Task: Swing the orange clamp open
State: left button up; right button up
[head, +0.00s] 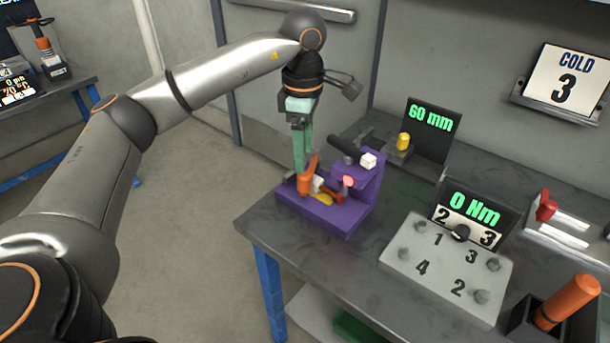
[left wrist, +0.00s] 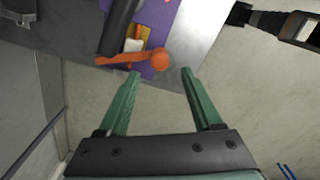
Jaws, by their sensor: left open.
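The orange clamp (head: 306,181) is on a purple fixture (head: 333,216) near the left end of the bench. In the left wrist view the clamp (left wrist: 122,59) is a bar ending in a round orange knob (left wrist: 160,61). My left gripper (head: 302,163) points down at the clamp with its green fingers. In the left wrist view its fingers (left wrist: 162,72) are apart, and the knob shows between and just beyond the tips. I cannot tell whether a finger touches it. The fingers partly hide the clamp in the head view. My right gripper is not in view.
Behind stands a "60 mm" display (head: 432,128).

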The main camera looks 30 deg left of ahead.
aim_at(304, 174)
pick_arm(q)
notch_tip(304, 174, down, 7)
jog(key=shift+r, duration=0.2)
grip_shut()
dwell(0.6)
dwell(0.9)
